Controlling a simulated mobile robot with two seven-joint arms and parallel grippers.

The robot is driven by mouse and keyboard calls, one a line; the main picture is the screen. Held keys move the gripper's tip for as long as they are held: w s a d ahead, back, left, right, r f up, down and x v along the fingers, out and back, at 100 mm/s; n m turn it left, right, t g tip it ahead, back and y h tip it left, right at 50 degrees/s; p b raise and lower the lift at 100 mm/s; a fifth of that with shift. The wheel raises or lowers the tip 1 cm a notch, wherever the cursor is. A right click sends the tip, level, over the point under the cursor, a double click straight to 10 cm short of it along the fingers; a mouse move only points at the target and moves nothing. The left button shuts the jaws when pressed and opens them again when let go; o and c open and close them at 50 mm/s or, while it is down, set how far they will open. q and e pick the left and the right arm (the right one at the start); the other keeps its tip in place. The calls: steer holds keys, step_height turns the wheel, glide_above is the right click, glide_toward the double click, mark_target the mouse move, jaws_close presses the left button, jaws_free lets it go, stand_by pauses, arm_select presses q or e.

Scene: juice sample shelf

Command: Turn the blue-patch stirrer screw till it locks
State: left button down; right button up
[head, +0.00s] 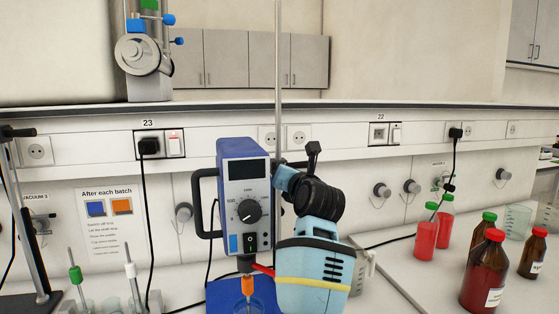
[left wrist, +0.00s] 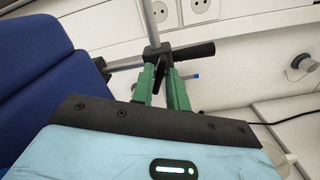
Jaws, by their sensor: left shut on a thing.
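The blue stirrer (head: 245,190) with a round black dial hangs upright by the thin metal rod (head: 278,70). A blue patch (head: 222,296) lies beneath it. In the left wrist view the stirrer's blue housing (left wrist: 45,75) fills the left side. A black clamp sits on the rod there, with a black bar to the right. My left gripper (head: 277,166) is at the rod, right of the stirrer; its fingertips are hidden in the head view. In the left wrist view its green fingers (left wrist: 162,88) are shut on the black clamp screw (left wrist: 158,75). My right gripper is not in view.
A stand (head: 32,220) is at far left, near stirring rods with green and white tops. Red bottles (head: 486,270) and beakers stand on the right bench. A sign (head: 110,222) with blue and orange squares is on the wall. Cables hang from the sockets.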

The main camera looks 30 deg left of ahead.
arm_select(q)
steer(key=m+p, duration=0.1)
steer(key=m, duration=1.1)
steer(key=shift+w+f+m+p, duration=0.1)
steer(key=shift+f+m+p, duration=0.1)
steer(key=shift+m+p, duration=0.2)
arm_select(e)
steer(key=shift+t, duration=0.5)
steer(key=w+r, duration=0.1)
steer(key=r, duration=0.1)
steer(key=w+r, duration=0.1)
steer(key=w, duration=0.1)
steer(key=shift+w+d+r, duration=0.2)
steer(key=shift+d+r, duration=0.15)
arm_select(q)
steer(key=c, duration=1.4)
jaws_free()
steer(key=shift+d, duration=0.15)
